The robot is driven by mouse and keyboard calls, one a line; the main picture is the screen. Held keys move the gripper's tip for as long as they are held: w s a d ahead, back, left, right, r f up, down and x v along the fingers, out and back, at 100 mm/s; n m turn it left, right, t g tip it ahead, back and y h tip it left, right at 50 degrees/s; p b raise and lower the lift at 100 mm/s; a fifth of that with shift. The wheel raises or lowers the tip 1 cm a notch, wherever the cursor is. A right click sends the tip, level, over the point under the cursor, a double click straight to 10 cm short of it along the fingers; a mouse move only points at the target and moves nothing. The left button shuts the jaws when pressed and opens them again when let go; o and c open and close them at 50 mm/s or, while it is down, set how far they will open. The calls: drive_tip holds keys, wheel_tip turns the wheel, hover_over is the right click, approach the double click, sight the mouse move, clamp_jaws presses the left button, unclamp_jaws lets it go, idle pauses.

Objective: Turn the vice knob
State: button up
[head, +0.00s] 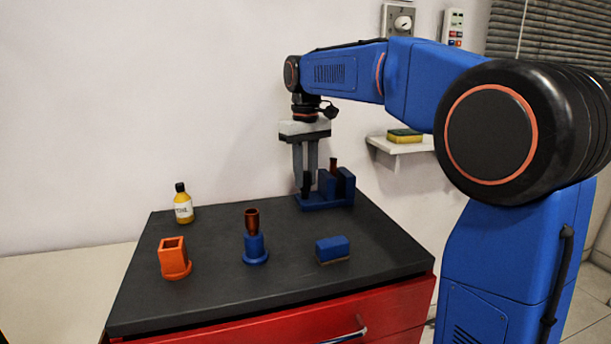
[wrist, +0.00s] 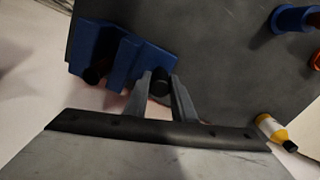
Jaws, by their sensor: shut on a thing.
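The blue vice (head: 326,203) stands at the back of the dark bench top, with two upright blue blocks. A brown cylinder (head: 334,165) shows its top between the blocks. The black vice knob (head: 307,179) sits at the vice's left end. My gripper (head: 306,188) points down and is shut on the knob, one finger on each side. The wrist view shows the round black knob (wrist: 160,80) between the fingertips, beside the blue vice (wrist: 122,58). The fingers hide part of the knob in the head view.
A yellow bottle (head: 183,206), an orange socket block (head: 173,256), a blue stand (head: 255,247) holding a brown tube (head: 252,220) and a blue brush-like block (head: 332,249) stand in front. The wall is close behind. A shelf (head: 400,146) with a sponge (head: 404,135) is at right.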

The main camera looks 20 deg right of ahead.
sight(305, 172)
drive_tip(key=m, duration=0.7)
idle(0.6)
drive_tip(key=o, duration=1.1)
drive_tip(key=shift+c, duration=0.2)
wheel_tip(305, 172, up, 17)
drive_tip(key=shift+r, duration=0.2)
